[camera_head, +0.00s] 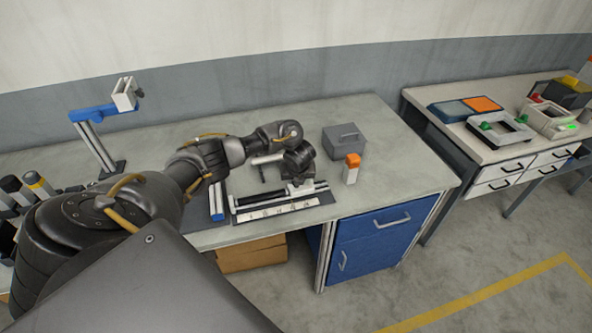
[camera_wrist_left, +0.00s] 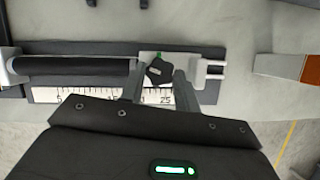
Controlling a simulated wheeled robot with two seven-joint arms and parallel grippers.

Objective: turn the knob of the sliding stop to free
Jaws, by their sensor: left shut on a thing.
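The sliding stop (camera_wrist_left: 207,70) is a pale block on a dark rail at the right part of a numbered scale in the left wrist view. Its small black knob (camera_wrist_left: 157,71) sits on top, with a green mark just beyond it. My left gripper (camera_wrist_left: 160,78) has a finger on each side of the knob and is shut on it. In the head view my left gripper (camera_head: 299,183) reaches down over the rail and hides the knob. The scale (camera_head: 279,209) runs along the front of the rail. My right gripper is not in view.
A grey box (camera_head: 345,141) and an orange-topped white block (camera_head: 351,169) stand right of the rail on the workbench. A blue-topped stand (camera_head: 97,112) is at the back left. A second table (camera_head: 480,148) with trays stands at the right.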

